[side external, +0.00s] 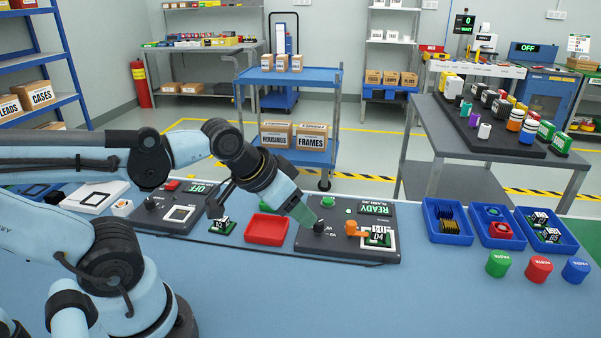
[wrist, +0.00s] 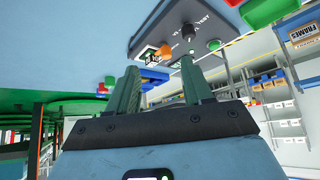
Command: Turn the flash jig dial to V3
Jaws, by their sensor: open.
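I cannot tell which mark the dial points to. My gripper (side external: 304,217) has green fingers and sits just above and left of the dial in the side view. In the wrist view my gripper (wrist: 160,65) is open with nothing between its fingers, and the dial lies beyond the right finger.
An orange clamp (side external: 352,228) stands on the jig beside a board marked 04 (side external: 378,237). A red tray (side external: 266,229) lies left of the jig, and another dark panel (side external: 180,218) farther left. Blue trays (side external: 447,239) and coloured cylinders (side external: 498,264) stand to the right.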

